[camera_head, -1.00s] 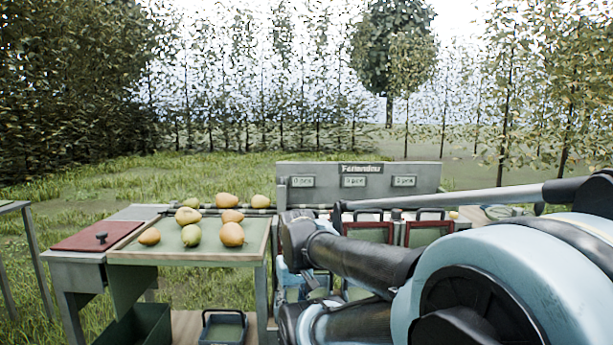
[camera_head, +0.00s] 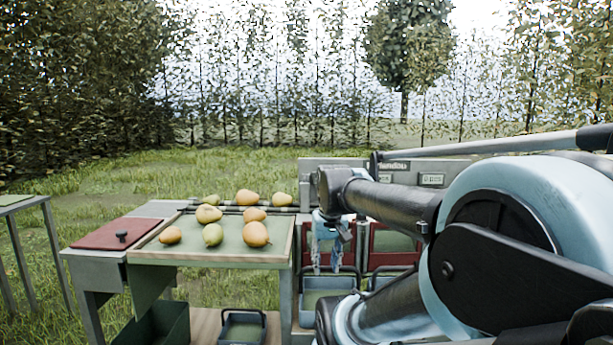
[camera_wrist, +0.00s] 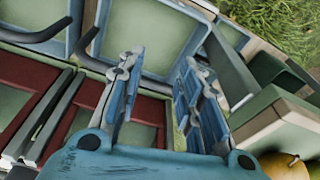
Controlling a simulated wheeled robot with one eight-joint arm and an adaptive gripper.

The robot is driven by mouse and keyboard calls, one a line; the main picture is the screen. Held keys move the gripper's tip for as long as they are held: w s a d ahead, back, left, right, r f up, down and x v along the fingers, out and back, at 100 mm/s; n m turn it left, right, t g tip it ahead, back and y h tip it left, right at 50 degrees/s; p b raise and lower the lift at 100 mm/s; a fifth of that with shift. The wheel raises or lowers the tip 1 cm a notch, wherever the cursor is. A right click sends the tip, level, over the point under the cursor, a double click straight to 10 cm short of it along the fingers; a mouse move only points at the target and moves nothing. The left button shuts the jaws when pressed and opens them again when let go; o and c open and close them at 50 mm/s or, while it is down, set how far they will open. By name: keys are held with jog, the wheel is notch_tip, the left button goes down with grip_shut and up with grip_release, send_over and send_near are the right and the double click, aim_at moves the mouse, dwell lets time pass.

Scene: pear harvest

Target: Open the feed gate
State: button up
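My gripper (camera_head: 328,266) hangs pointing down just right of the wooden-edged pear tray, in front of the red-framed panels, in the head view. In the wrist view its two blue fingers (camera_wrist: 160,72) stand apart with nothing between them. I cannot tell for sure which part is the feed gate. The pear tray (camera_head: 288,254) holds several yellow and green pears, with a dark rail along its back edge.
Red-framed panels (camera_head: 394,241) stand behind my arm, with blue-grey bins (camera_head: 327,284) below them. A sign board (camera_head: 431,168) behind is partly hidden by my arm. A dark green crate and a handled bin (camera_head: 243,327) sit low in front. Grass lies beyond.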

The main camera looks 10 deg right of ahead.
jog(key=w+r+m+y, duration=0.1)
jog(key=w+r, duration=1.6)
jog(key=r, duration=0.4)
jog(key=m+g+y, duration=0.1)
jog(key=g, duration=0.1)
send_near(306, 176)
jog(key=f, duration=0.2)
jog(key=a+f, duration=0.1)
jog(key=f, duration=0.5)
jog(key=shift+s+a+f, duration=0.1)
jog(key=shift+s+a, duration=0.25)
jog(key=shift+a, duration=0.05)
grip_shut()
